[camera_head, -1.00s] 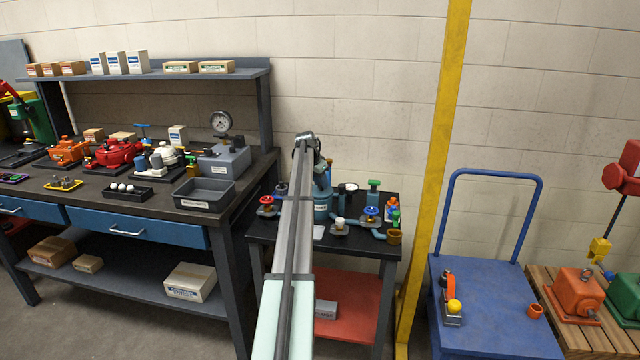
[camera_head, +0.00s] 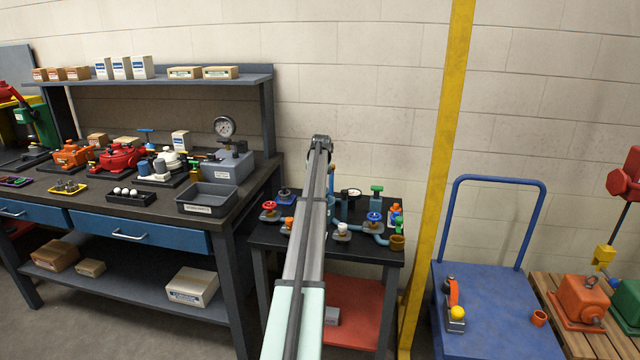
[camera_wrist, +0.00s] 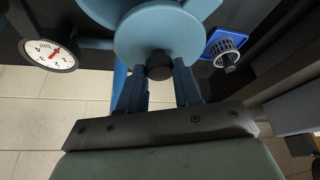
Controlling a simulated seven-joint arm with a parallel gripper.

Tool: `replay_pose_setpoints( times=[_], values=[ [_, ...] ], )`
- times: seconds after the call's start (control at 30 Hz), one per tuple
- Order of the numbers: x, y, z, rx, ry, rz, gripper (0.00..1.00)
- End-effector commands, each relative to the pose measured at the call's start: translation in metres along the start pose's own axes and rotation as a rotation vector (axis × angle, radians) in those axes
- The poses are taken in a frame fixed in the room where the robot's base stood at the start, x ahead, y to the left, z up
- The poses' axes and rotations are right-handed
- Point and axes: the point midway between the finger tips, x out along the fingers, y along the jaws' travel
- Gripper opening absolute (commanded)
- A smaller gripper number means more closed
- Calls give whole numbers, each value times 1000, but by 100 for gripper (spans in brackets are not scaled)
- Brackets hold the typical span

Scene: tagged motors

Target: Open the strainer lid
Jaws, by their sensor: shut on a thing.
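In the wrist view, the round blue lid (camera_wrist: 160,30) faces the camera, with a black knob (camera_wrist: 159,66) near its lower edge. My gripper (camera_wrist: 159,78) has its two blue fingers on either side of this knob and is shut on it. More blue strainer parts (camera_wrist: 96,10) show behind the lid at the top edge. I cannot tell how far the lid stands from the body. In the head view, my arm hides most of the strainer, and my fingertips are hidden too.
A dial gauge (camera_wrist: 50,55) is left of the lid in the wrist view, and a blue part with a grey cylinder (camera_wrist: 224,52) is right. The small black table (camera_head: 376,250) carries several valves, including a red-handled one (camera_head: 269,208). A yellow post (camera_head: 437,180) stands right of it.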

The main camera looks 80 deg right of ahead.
Motion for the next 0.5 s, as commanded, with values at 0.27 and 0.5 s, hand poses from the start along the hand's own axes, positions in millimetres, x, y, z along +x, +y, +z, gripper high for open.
replay_pose_setpoints(
  times=[0.27, 0.5],
  values=[
    [5, -12, -12, -243, -1, -101, 0],
    [7, -25, -18, -450, 0, -187, 0]
  ],
)
